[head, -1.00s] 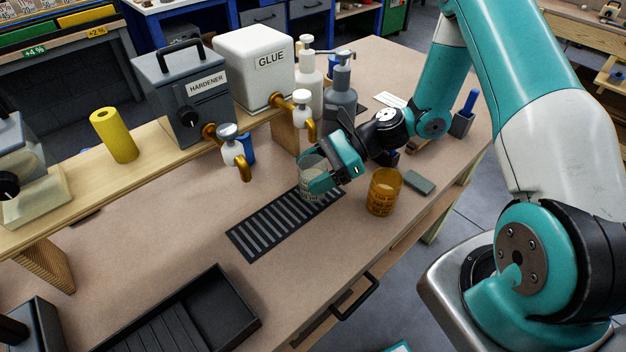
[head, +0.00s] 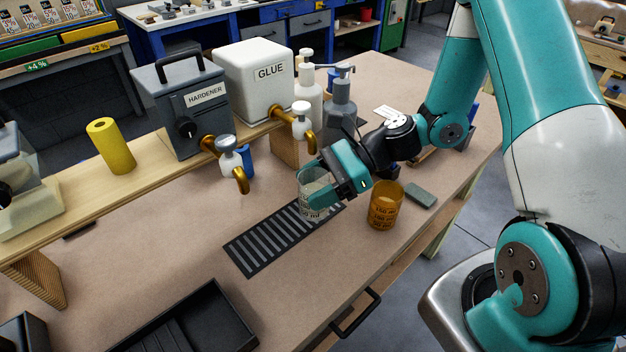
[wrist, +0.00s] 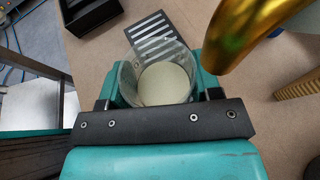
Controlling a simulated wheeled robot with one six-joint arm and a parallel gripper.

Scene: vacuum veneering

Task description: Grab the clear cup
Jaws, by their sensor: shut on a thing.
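The clear cup (head: 313,205) is at the far right end of the black slotted grate on the bench in the head view. It looks upright, with dark markings on its side. My gripper (head: 330,187) is shut on the clear cup, with its teal fingers around the sides. In the wrist view the clear cup (wrist: 162,80) sits between the fingers, and a pale cream content shows inside. I cannot tell whether the cup's base touches the grate.
An amber cup (head: 385,206) stands just right of my gripper. The brass glue spout (head: 306,136) hangs close behind the clear cup. The hardener box (head: 185,105) and glue box (head: 255,75) stand on the shelf. A black tray (head: 200,325) lies front left; bench between is clear.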

